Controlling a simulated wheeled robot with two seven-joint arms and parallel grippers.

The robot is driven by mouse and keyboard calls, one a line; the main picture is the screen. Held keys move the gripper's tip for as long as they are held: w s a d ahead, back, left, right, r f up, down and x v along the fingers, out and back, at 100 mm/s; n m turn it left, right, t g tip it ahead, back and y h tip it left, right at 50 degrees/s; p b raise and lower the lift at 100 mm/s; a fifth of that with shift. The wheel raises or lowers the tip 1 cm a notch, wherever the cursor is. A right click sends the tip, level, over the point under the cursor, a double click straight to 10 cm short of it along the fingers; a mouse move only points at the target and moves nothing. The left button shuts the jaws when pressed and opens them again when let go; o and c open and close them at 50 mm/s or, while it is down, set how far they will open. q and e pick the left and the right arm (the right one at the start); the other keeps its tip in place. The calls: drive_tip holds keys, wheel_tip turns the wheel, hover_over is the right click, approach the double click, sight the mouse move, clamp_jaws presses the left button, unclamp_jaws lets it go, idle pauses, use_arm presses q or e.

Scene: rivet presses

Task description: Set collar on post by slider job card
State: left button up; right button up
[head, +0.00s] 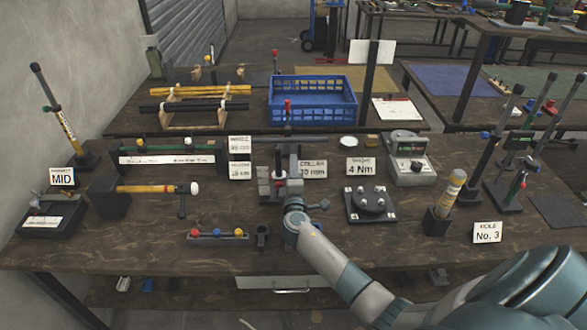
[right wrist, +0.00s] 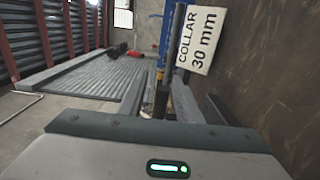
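The collar card (head: 313,168) stands right of the post stand; the right wrist view shows it as a tilted white card (right wrist: 198,40) reading "COLLAR 30 mm". A dark upright post (head: 288,125) with a red top rises behind my right gripper, and a red part (head: 279,163) shows low beside it. My right gripper (head: 282,185) is at the front of this stand, its tips partly hidden. In the right wrist view its fingers (right wrist: 158,100) point at a dark rod (right wrist: 170,60); whether they touch it cannot be told. My left gripper is out of view.
A long white-faced slider unit (head: 168,161) lies left, beside two small cards (head: 240,157). A "MID" card (head: 62,177) stands far left. A grey disc fixture (head: 371,203) with a "4 Nm" card (head: 360,167) is right.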

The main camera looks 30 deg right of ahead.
drive_tip(key=shift+r, duration=0.45)
drive_tip(key=s+d+r+b, duration=0.1)
drive_tip(key=s+d+r, duration=0.4)
drive_tip(key=s+r, duration=0.5)
drive_tip(key=shift+s+d, duration=0.2)
idle(0.3)
